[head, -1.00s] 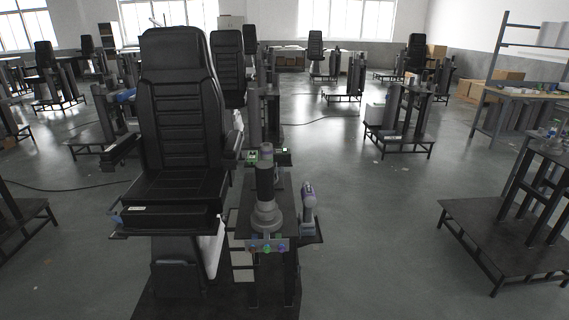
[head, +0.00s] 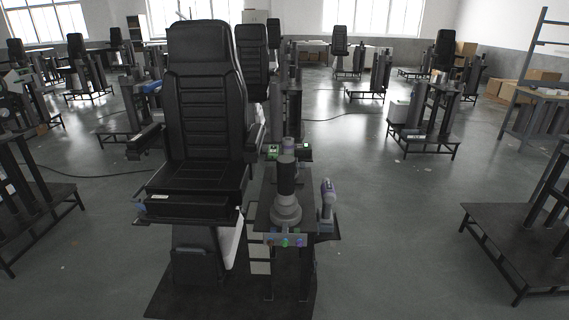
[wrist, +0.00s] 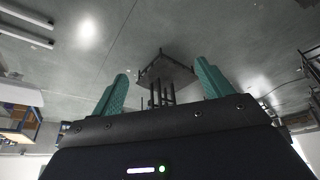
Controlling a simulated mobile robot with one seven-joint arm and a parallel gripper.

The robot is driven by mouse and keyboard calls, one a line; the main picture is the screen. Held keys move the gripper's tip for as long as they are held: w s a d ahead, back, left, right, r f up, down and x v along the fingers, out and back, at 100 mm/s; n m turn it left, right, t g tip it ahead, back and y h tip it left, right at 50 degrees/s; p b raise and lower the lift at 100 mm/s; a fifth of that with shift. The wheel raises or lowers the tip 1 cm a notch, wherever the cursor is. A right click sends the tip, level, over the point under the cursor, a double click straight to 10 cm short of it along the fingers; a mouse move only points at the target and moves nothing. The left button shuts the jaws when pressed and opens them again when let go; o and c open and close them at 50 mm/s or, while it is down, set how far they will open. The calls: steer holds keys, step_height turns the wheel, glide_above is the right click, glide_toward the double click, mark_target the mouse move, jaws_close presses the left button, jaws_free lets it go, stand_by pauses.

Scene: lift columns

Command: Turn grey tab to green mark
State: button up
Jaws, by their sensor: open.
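A lift column stand beside the black chair carries a dark upright cylinder on a grey round base (head: 286,209) in the head view. Coloured knobs sit on its front edge, including a green one (head: 285,242). A small box with a green lit face (head: 273,152) stands behind the cylinder. I cannot make out the grey tab or tell which green spot is the mark; they are too small. My gripper (wrist: 161,72) shows only in the wrist view, its two teal fingers apart with nothing between them. It is away from the stand.
The black chair (head: 205,110) stands directly left of the stand. A grey and purple handheld tool (head: 327,198) is at the stand's right side. A low dark platform (head: 520,235) is at the right and another frame (head: 35,205) at the left. The floor between stand and right platform is clear.

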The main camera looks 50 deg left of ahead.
steer(key=w+a+r+n+y, duration=0.1)
steer(key=w+a+r+n, duration=0.3)
steer(key=a, duration=0.5)
steer(key=w+a+r+n+g, duration=0.1)
steer(key=w+a+n, duration=0.1)
steer(key=w+a, duration=0.6)
steer(key=w+a+r+n+y, duration=0.1)
steer(key=w+a+r+n, duration=0.2)
steer(key=a, duration=0.8)
steer(key=a+n, duration=0.2)
steer(key=a, duration=1)
steer(key=n+g+y, duration=0.2)
steer(key=n+g, duration=0.3)
steer(key=n, duration=0.5)
glide_toward(287, 159)
steer(key=f, duration=0.2)
steer(key=shift+s+a+f, duration=0.15)
steer(key=shift+s+a, duration=0.05)
steer(key=shift+a, duration=0.25)
steer(key=x, duration=1)
